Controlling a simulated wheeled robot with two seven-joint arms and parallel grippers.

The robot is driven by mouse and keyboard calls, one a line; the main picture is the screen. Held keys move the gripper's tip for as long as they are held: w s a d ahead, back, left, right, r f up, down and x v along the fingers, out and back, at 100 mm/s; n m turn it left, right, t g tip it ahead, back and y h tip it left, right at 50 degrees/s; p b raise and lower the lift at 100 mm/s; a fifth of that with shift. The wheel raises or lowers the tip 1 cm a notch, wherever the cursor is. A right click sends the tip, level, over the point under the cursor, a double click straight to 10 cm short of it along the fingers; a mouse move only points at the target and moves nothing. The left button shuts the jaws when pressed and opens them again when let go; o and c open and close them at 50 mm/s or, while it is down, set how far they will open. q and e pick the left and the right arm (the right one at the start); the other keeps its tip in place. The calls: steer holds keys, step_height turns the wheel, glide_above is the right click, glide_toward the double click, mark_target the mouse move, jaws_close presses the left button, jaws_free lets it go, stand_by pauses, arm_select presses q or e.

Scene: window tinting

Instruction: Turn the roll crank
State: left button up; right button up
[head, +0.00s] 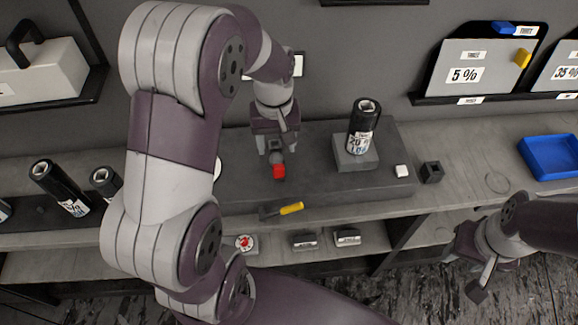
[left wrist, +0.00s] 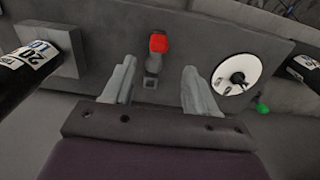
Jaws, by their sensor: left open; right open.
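The roll crank shows as a red knob (head: 278,171) on a short grey arm at the middle of the dark grey platform. It also shows in the left wrist view (left wrist: 158,43), with its grey arm running down to a small square base. My left gripper (head: 277,148) is open above the crank. In the left wrist view its two fingers (left wrist: 159,68) stand apart on either side of the crank's line, and nothing is seen held. Whether a finger touches the crank cannot be told. My right gripper (head: 470,272) is open and empty, low at the right, away from the platform.
A black roll marked 20 (head: 364,125) stands on a grey block on the platform. A yellow-handled tool (head: 290,208) lies near the platform's front edge. A white disc (left wrist: 237,75) is right of the crank in the left wrist view. A blue tray (head: 552,156) stands far right.

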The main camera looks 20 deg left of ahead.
mark_target(279, 166)
arm_select(q)
steer(key=f, duration=0.9)
steer(key=shift+d+f+p, duration=0.15)
steer(key=shift+d+p, duration=0.05)
steer(key=shift+p, duration=0.2)
steer(key=shift+a+f, duration=0.15)
steer(key=shift+f, duration=0.3)
jaws_close()
